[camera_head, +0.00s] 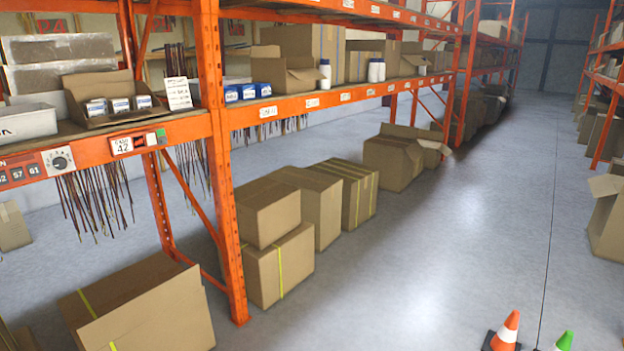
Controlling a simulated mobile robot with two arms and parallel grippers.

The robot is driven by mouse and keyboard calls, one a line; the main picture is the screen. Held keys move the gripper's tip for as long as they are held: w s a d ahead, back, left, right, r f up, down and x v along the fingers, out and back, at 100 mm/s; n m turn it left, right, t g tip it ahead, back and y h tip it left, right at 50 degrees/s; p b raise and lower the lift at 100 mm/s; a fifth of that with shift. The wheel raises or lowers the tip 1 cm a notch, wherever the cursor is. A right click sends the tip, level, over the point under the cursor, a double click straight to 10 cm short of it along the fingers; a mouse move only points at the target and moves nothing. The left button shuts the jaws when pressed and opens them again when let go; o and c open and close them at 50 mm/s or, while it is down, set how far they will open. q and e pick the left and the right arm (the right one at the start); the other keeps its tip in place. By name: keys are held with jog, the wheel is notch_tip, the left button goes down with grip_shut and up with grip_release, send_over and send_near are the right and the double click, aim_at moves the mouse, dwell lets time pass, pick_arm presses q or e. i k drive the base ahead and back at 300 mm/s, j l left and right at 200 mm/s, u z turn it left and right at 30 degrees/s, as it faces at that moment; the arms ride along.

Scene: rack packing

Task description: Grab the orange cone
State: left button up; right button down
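An orange cone (507,331) with a white band stands upright on a dark base on the floor at the bottom right of the head view. A green cone (563,342) stands just to its right, with its lower part cut off by the picture's bottom edge. Neither of my grippers shows in the head view, so I cannot see where they are relative to the cones.
An orange rack (222,200) with boxes and bottles on its shelf runs along the left. Cardboard boxes (279,265) stand on the floor under and beside it. More boxes (608,225) stand at the right edge. The grey floor (450,240) between is clear.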

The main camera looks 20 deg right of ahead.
aim_at(504, 339)
jog(key=i+l+z, duration=0.45)
jog(key=i+z, duration=0.95)
jog(key=i, duration=0.15)
jog(key=i+j+z, duration=0.25)
jog(key=i+z, duration=0.25)
jog(key=i+l+u, duration=0.35)
jog(key=i+l, duration=1)
